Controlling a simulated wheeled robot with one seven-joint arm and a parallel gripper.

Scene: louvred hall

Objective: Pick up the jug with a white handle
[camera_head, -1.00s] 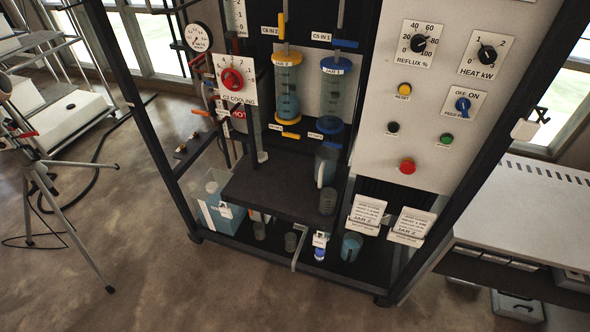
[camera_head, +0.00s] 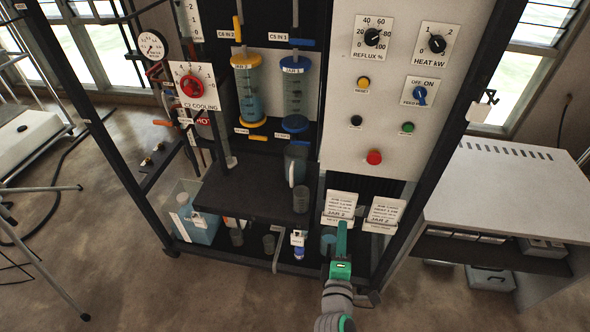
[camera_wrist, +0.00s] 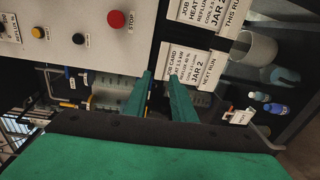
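A blue-grey jug with a white handle (camera_head: 298,165) stands at the right end of the dark middle shelf, below the blue-capped column. The handle is on its left side. My gripper (camera_head: 341,228) is lower and to the right of this jug, in front of the job cards and apart from the jug. In the wrist view my gripper (camera_wrist: 160,76) has two green fingers with a gap between them and nothing held. I cannot make out the white-handled jug clearly in the wrist view.
Job cards (camera_head: 340,204) stand close to my fingertips. A smaller grey beaker (camera_head: 301,199) is just below the jug. The dark shelf (camera_head: 240,190) is bare to its left. A blue container (camera_head: 196,222) is at lower left. Black frame posts flank the rack.

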